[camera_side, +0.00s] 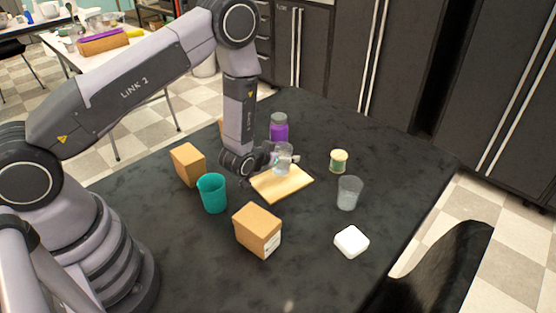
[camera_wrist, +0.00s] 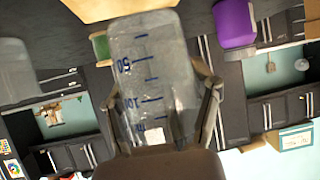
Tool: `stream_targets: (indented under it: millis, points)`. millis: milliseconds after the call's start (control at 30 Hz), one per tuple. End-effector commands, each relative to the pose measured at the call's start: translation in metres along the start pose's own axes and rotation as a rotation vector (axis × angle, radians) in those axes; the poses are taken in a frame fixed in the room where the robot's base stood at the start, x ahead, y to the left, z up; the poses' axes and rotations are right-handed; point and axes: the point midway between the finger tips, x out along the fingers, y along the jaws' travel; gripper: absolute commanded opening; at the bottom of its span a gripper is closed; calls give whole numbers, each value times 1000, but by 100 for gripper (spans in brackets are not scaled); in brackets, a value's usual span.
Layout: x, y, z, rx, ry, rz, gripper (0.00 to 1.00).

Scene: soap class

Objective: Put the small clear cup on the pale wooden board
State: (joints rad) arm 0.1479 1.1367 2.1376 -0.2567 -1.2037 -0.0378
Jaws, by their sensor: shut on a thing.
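My gripper (camera_side: 274,157) is shut on the small clear cup (camera_side: 283,164), which shows over the back part of the pale wooden board (camera_side: 290,189). In the wrist view the small clear cup (camera_wrist: 155,70) has blue measuring marks and sits between the two fingers of my gripper (camera_wrist: 165,105). It looks roughly upright in the side view. Its base shows close to the board's surface; I cannot tell whether they touch. The pale wooden board (camera_wrist: 105,8) also shows at the top edge of the wrist view, partly hidden by the cup.
A teal cup (camera_side: 212,194) and cardboard boxes (camera_side: 257,231) (camera_side: 188,164) stand left and in front. A larger clear cup (camera_side: 348,193), a green tin (camera_side: 338,161) and a white soap-like block (camera_side: 351,241) are to the right.

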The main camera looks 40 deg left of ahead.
Motion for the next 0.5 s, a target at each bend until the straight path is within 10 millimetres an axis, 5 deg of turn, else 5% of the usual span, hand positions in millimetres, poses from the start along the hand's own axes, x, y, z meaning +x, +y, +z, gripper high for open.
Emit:
stream_targets:
  millis: [200,500]
  points:
    - [13,0,25,1,-1,1,22]
    - [15,0,28,1,0,1,22]
